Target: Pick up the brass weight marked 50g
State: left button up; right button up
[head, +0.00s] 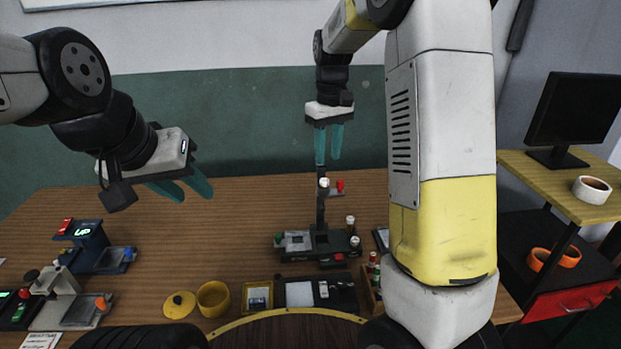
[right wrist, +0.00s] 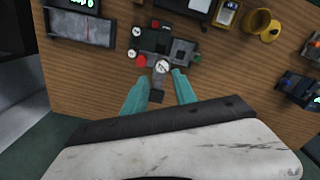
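I cannot make out a brass weight marked 50g in either view. A small yellow-framed tray (head: 258,298) stands near the table's front, and its contents are too small to read; it also shows in the right wrist view (right wrist: 228,14). My right gripper (head: 328,162) points down with its teal fingers apart and empty, above the white-topped post of a dark device. In the right wrist view its fingertips (right wrist: 160,76) frame the post's round white top. My left gripper (head: 187,190) is open and empty in the air above the table's left part.
The dark device (head: 320,243) with a tall post stands mid-table. A yellow cup (head: 213,298) and its lid (head: 180,304) are near the front. A blue device (head: 92,247) stands at left. A side desk (head: 560,180) carries a monitor (head: 573,110). The table's middle left is clear.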

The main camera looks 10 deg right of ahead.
aim_at(324, 180)
jog(key=f, duration=0.7)
jog(key=shift+w+a+f, duration=0.1)
jog(key=shift+a+f, duration=0.25)
grip_shut()
